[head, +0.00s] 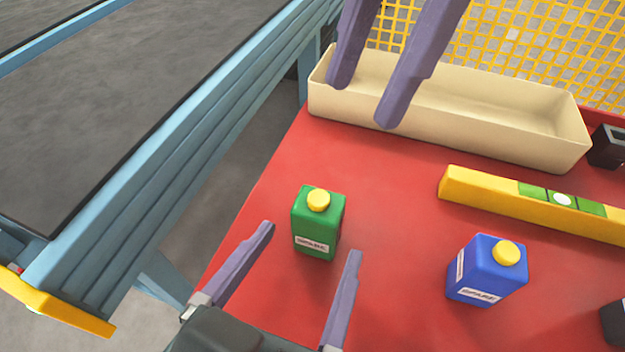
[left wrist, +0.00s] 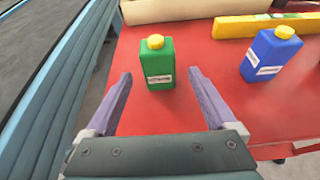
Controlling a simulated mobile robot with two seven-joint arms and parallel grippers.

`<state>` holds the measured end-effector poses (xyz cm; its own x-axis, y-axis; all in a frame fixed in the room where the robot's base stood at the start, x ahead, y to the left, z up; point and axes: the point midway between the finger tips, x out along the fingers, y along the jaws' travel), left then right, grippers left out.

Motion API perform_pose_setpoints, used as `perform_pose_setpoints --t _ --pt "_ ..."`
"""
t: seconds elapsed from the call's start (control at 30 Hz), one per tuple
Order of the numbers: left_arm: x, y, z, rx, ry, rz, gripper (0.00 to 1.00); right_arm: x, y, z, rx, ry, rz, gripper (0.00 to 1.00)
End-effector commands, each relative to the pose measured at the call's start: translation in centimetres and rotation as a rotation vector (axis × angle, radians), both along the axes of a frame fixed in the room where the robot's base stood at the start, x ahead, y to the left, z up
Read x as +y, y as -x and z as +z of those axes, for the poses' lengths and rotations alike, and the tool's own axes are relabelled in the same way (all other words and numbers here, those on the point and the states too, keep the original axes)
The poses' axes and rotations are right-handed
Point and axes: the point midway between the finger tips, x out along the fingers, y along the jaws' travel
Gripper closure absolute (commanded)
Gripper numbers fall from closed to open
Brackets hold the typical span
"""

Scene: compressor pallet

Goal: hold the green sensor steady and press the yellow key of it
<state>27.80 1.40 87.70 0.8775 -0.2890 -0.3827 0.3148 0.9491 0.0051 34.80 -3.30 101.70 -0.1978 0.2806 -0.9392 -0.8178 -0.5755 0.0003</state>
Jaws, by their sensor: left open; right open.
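The green sensor (head: 317,230) is a small upright box with a white label and a round yellow key (head: 318,200) on top. It stands on the red surface near its left edge. My left gripper (head: 308,243) is open, with its purple fingers apart on the near side of the green sensor. In the left wrist view the green sensor (left wrist: 158,66) stands centred just beyond the open fingertips. My right gripper (head: 357,105) is open and empty in the head view, above the beige tray and the far part of the red surface.
A blue box (head: 484,275) with a yellow top stands to the right. A yellow spirit level (head: 490,196) lies behind it. A beige tray (head: 480,135) is at the back, before a yellow mesh (head: 510,35). Dark objects sit at the right edge. A conveyor (head: 150,130) runs at left.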

Motion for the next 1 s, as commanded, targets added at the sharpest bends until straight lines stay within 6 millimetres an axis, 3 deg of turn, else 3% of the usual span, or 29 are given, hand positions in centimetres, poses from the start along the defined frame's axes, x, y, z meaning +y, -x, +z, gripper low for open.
perform_pose_setpoints --t 0.2,0.43,0.87,1.0 --pt "-1.1 -3.8 -1.5 -0.001 0.004 0.006 0.10 0.0 0.0 0.0 0.000 0.000 0.000 0.50" --pt "-2.0 -6.5 -2.7 0.000 0.003 0.007 0.10 0.0 0.0 0.0 0.000 0.000 0.000 0.50" --pt "-2.3 -7.3 -3.1 0.002 0.005 0.006 0.10 0.0 0.0 0.0 0.000 0.000 0.000 0.50" --pt "-2.2 -7.3 -3.1 0.002 0.005 0.006 0.25 0.0 0.0 0.0 0.000 0.000 0.000 0.50"
